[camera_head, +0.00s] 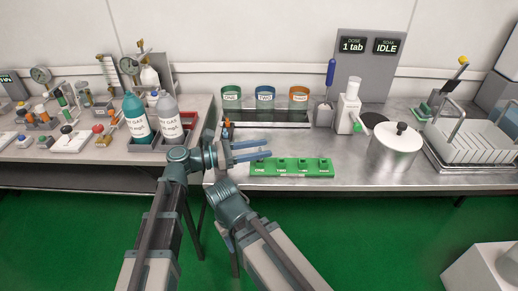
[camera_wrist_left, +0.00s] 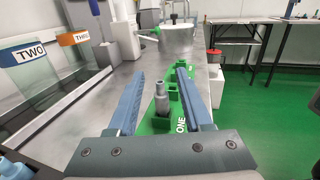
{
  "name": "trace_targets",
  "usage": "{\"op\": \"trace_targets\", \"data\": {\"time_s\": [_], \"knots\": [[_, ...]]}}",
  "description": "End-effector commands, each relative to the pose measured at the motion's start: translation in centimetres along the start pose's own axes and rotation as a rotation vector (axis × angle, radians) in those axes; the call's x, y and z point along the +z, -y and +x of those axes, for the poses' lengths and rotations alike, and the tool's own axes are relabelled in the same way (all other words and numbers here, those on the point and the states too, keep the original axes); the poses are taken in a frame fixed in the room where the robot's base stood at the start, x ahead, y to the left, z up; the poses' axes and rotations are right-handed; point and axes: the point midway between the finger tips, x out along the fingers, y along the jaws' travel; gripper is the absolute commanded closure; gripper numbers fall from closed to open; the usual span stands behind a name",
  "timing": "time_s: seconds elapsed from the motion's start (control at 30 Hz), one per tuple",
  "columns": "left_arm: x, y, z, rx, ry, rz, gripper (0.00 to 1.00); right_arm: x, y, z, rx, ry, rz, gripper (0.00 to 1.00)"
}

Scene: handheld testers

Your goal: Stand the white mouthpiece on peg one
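The green peg board (camera_head: 290,172) lies on the metal bench, with its ONE label at the left end. In the left wrist view the board (camera_wrist_left: 178,104) runs away from the gripper, ONE nearest. A small grey-looking stepped piece, apparently the mouthpiece (camera_wrist_left: 160,108), stands upright at the ONE end, between my left fingers. Its base is hard to make out. My left gripper (camera_head: 268,151) is open, its blue fingers on either side of the piece with gaps showing. It also shows in the left wrist view (camera_wrist_left: 155,70).
Bins ONE (camera_head: 231,95), TWO (camera_head: 265,95) and an orange-rimmed one (camera_head: 298,95) stand behind the board. A steel pot (camera_head: 395,153) and a white dispenser (camera_head: 348,108) stand to the right. Bottles (camera_head: 136,115) stand to the left.

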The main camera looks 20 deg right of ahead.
Motion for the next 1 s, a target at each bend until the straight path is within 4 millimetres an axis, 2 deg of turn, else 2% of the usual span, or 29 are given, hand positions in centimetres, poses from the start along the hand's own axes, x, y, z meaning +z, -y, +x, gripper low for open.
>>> {"op": "trace_targets", "data": {"time_s": [0.3,0.43,0.8,1.0], "knots": [[0.0,0.0,0.0,0.0,0.0,0.0,0.46,0.0,-0.1,0.0,0.003,0.0,-0.001,0.5],[0.0,0.0,-1.2,0.002,0.0,0.0,0.46,0.0,-0.1,0.0,0.003,0.0,-0.001,0.5],[0.0,-0.1,-9.0,0.005,0.0,0.0,0.46,0.0,-0.1,0.0,0.003,0.0,-0.001,0.5],[0.0,-0.1,-12.2,0.003,0.0,0.0,0.46,0.0,-0.1,0.0,0.003,0.0,-0.001,0.5]]}}
